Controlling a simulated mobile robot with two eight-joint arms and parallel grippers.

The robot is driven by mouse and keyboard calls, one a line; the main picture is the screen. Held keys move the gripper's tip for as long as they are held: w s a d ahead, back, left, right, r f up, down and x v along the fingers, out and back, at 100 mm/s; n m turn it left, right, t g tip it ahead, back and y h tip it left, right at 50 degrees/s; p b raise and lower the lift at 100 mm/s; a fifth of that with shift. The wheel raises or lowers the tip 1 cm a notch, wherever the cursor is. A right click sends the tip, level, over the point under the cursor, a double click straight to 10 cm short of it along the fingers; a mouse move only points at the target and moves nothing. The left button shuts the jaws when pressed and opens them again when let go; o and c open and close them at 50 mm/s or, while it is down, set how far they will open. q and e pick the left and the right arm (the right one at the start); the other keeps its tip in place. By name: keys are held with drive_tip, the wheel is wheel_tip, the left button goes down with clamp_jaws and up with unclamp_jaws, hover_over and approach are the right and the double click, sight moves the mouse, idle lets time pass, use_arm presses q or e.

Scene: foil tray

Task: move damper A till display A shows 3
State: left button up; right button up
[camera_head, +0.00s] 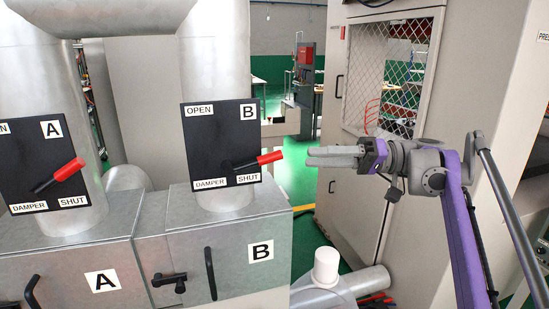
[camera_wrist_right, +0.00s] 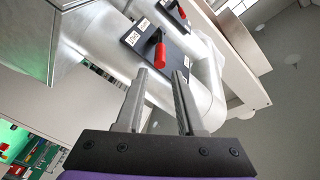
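Damper A is a black plate (camera_head: 30,160) on the left pipe, cut off by the left picture edge. Its lever's red handle (camera_head: 68,169) points right and slightly up, above the SHUT label. My right gripper (camera_head: 309,156) is well to the right of it, just right of damper B's red handle (camera_head: 270,157). In the right wrist view, the fingers (camera_wrist_right: 161,74) are apart with nothing between them. The nearer red handle (camera_wrist_right: 158,57) lies beyond the fingertips, apparently damper B's. My left gripper is not in view. Display A is not visible.
Damper B's black plate (camera_head: 215,142) stands between my right gripper and damper A. Metal boxes with black handles (camera_head: 210,273) sit below the dampers. A white cap (camera_head: 326,266) on a pipe is below my gripper. A cabinet with a mesh door (camera_head: 390,80) stands behind it.

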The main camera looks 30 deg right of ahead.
sight(284, 157)
drive_tip(key=x, duration=0.9)
drive_tip(key=shift+w+a, duration=0.15)
drive_tip(key=shift+a, duration=0.25)
clamp_jaws()
idle(0.9)
